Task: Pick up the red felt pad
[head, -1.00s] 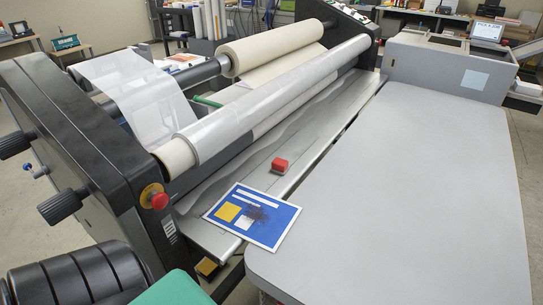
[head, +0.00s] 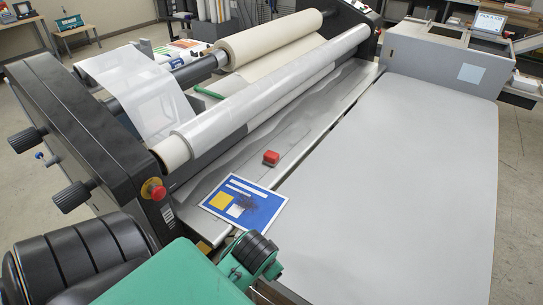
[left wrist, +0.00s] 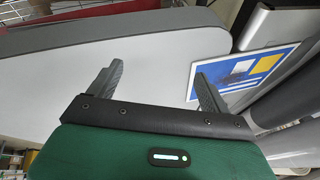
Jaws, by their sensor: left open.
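The red felt pad (head: 271,157) is a small red block on the laminator's grey metal infeed ledge, just behind a blue printed sheet (head: 262,211). The pad does not show in the left wrist view. My left arm comes in at the bottom of the head view, with its wrist in front of the sheet; its fingers are hidden there. In the left wrist view my left gripper (left wrist: 155,83) is open and empty, its two fingers spread apart. The sheet shows beyond the right finger in that view (left wrist: 243,72). My right gripper is out of view.
A wide grey table (head: 410,180) on the right is bare. The laminator's rollers (head: 280,95) run diagonally behind the pad. A black side housing (head: 85,125) with a red emergency button (head: 157,192) stands at the left. A grey box (head: 450,62) stands at the far right.

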